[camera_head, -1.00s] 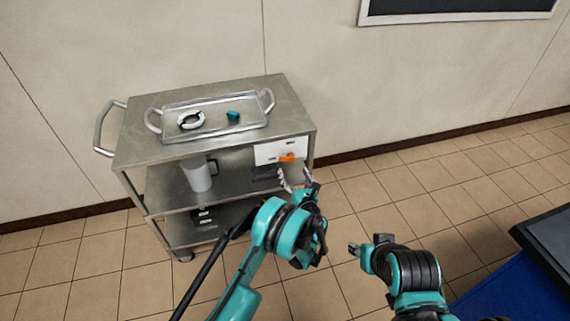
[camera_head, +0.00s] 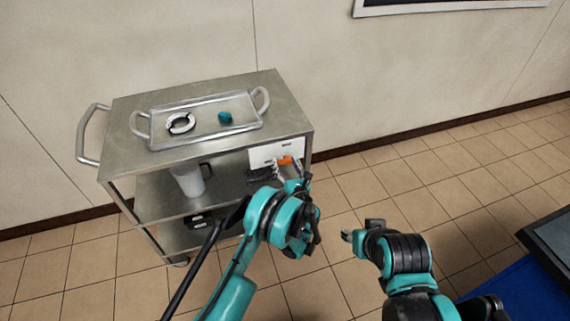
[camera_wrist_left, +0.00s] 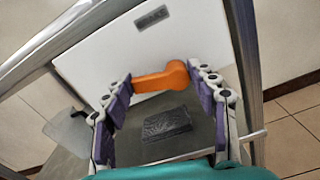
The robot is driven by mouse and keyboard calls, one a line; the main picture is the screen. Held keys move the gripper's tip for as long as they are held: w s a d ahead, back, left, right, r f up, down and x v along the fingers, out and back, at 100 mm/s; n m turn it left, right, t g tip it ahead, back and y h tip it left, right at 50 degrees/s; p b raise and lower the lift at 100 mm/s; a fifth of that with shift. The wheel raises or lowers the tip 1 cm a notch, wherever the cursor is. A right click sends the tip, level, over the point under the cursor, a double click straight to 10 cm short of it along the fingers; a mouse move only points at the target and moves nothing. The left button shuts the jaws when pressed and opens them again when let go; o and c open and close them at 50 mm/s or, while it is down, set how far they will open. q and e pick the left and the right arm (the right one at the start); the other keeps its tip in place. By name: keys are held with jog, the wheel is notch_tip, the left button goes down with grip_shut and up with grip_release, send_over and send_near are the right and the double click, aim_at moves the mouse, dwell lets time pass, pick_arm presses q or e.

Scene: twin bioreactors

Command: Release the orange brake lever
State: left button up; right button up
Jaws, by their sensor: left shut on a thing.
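The orange brake lever (camera_head: 285,160) sits on a white panel (camera_head: 262,154) at the right end of the cart. In the left wrist view the lever (camera_wrist_left: 160,78) lies crosswise below a dark label reading "BRAKE". My left gripper (camera_head: 283,166) is at the lever, with one finger at each end of it. In the left wrist view this gripper (camera_wrist_left: 159,80) is shut on the lever. My right gripper (camera_head: 348,237) hangs over the floor, away from the cart, too small to tell its jaws.
The metal cart (camera_head: 290,115) stands against the wall. On top is a tray (camera_head: 207,138) with a white ring (camera_head: 180,123) and a small teal piece (camera_head: 225,117). A grey pitcher (camera_head: 187,181) is on the middle shelf. A dark block (camera_wrist_left: 167,123) lies below the lever.

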pick_arm(q)
jog(key=shift+a+f+n, duration=0.15)
jog(key=shift+f+n, duration=0.05)
jog(key=shift+n, duration=1.3)
jog(key=o, duration=1.1)
notch_tip(320, 180, up, 10)
